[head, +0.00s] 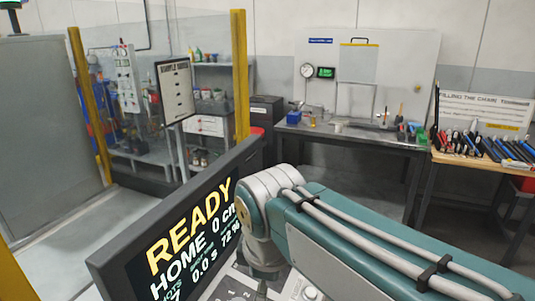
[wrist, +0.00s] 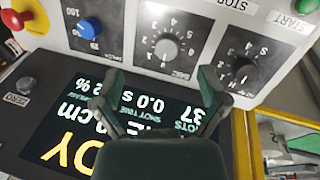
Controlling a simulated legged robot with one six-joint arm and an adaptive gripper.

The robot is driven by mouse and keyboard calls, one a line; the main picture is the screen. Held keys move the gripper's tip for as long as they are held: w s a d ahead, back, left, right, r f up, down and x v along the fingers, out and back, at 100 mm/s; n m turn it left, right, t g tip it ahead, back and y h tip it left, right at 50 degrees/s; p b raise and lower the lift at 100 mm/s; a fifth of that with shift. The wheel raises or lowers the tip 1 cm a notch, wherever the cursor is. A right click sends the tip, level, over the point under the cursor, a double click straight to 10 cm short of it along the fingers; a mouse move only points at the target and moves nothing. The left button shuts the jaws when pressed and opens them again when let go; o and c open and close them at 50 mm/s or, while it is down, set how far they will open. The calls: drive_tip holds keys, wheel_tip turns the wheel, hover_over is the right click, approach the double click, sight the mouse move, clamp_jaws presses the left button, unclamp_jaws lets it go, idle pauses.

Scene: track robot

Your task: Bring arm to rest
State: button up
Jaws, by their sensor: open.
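My arm (head: 350,240) reaches across the lower right of the head view, its teal link with grey cables bending down at a pale grey joint. My gripper is hidden behind that joint in the head view. In the wrist view my gripper (wrist: 157,88) is open and empty, its two dark fingers spread in front of a control panel (wrist: 120,25). In the head view the display (head: 185,240) reads READY, HOME and 0 cm.
The panel has a grey dial (wrist: 166,47), a second dial (wrist: 238,71), a blue knob (wrist: 91,27) and a red button (wrist: 14,20). A workbench (head: 350,137) stands behind. A wooden table (head: 470,161) with many tools is at right. Yellow posts (head: 240,75) stand left. Floor is clear at left.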

drive_tip(key=s+d+f+m+t, duration=0.1)
drive_tip(key=s+d+f+m, duration=0.1)
drive_tip(key=d+m, duration=0.5)
drive_tip(key=s+d+f+m+t, duration=0.2)
drive_tip(key=s+d+f+m, duration=0.1)
drive_tip(key=d+m, duration=0.5)
drive_tip(key=shift+s+f+m+h, duration=0.3)
drive_tip(key=shift+f+m, duration=0.1)
drive_tip(key=shift+m, duration=0.1)
